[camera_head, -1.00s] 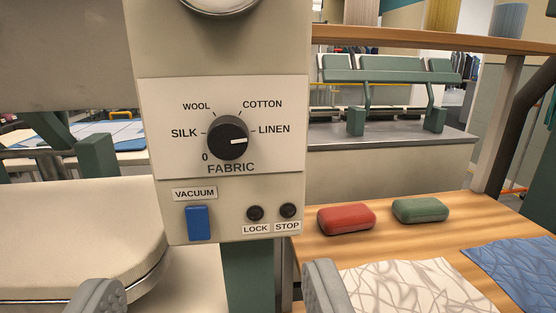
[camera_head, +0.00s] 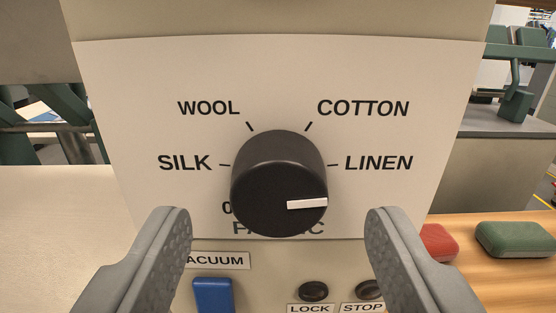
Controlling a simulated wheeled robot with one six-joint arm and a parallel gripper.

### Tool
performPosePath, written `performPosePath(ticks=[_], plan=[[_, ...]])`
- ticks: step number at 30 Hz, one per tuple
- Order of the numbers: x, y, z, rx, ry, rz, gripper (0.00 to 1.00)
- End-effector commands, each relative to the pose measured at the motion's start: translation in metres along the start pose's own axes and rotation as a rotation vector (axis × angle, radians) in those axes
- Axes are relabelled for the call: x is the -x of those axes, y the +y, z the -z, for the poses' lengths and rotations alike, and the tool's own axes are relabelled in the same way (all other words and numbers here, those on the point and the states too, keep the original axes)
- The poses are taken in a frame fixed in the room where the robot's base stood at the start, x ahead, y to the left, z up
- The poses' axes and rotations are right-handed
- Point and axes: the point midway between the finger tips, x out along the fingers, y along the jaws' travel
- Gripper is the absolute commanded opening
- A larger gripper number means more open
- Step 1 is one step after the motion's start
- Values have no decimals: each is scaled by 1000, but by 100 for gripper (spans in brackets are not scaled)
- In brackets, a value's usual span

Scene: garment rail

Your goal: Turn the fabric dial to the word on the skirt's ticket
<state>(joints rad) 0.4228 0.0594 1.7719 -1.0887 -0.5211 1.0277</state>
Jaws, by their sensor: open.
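The fabric dial (camera_head: 278,180) is a round black knob on a cream panel (camera_head: 400,75), in the middle of the view. Its white mark (camera_head: 307,204) points right, on the LINEN side. SILK, WOOL, COTTON and LINEN stand around it; the 0 and the word FABRIC are partly hidden behind the knob. My gripper (camera_head: 278,225) is open and empty. Its two grey fingers are spread wide to the left and right of the dial, low in the view, and do not appear to touch it. No skirt or ticket can be made out.
Below the dial are a blue vacuum switch (camera_head: 213,295) and black LOCK (camera_head: 313,291) and STOP (camera_head: 369,289) buttons. A red block (camera_head: 437,243) and a green block (camera_head: 515,239) lie on a wooden surface at right. A pale padded surface (camera_head: 55,215) is at left.

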Motion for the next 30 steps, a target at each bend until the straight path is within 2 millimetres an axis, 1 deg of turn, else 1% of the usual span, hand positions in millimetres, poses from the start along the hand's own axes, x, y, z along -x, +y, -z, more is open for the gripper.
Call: performPosePath(ticks=[1, 6, 10, 17, 21, 24, 30], plan=[[-6, 0, 0, 0, 0, 1, 58], [-18, 0, 0, 0, 1, 0, 58], [-22, 0, 0, 0, 1, 0, 58], [-22, 0, 0, 0, 1, 0, 58], [-22, 0, 0, 0, 1, 0, 31], [-22, 0, 0, 0, 0, 0, 14], [-22, 0, 0, 9, 0, 0, 14]])
